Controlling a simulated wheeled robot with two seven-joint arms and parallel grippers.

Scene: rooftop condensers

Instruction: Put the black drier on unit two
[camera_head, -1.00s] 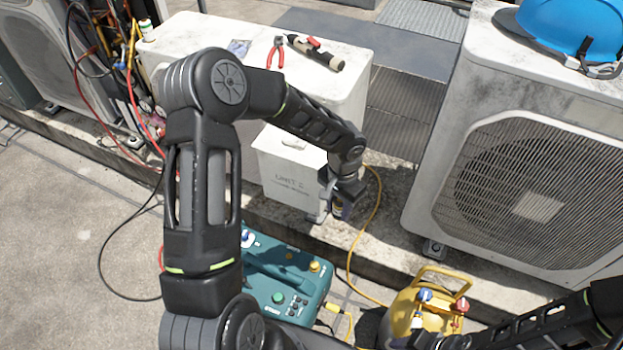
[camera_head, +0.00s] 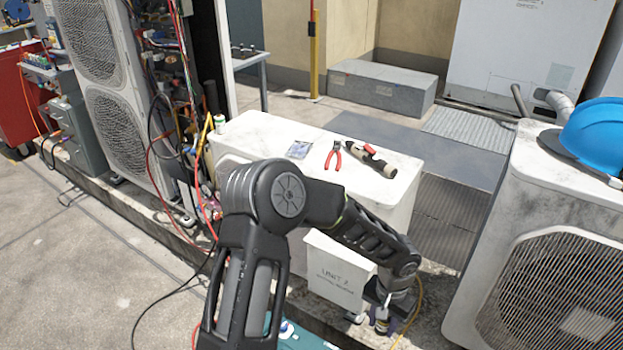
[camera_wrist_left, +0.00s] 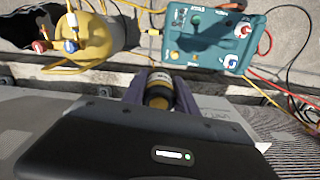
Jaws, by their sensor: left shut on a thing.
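My left gripper (camera_head: 385,312) hangs low in front of the right side of a white box marked UNIT 2 (camera_head: 336,276). In the left wrist view the gripper (camera_wrist_left: 158,88) is shut on a short dark cylinder with a gold-brown band, which looks like the black drier (camera_wrist_left: 158,95). Only its end shows between the fingers. In the head view the drier is small and partly hidden by the gripper. The white condenser (camera_head: 260,135) behind the UNIT 2 box carries tools on its top. My right gripper is not in view.
Red pliers (camera_head: 333,155), a dark cylindrical tool (camera_head: 368,159) and a small packet (camera_head: 299,149) lie on the condenser. Another condenser with a blue helmet (camera_head: 598,138) stands at right. A yellow tank (camera_wrist_left: 105,38) and teal case (camera_wrist_left: 208,38) show in the wrist view.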

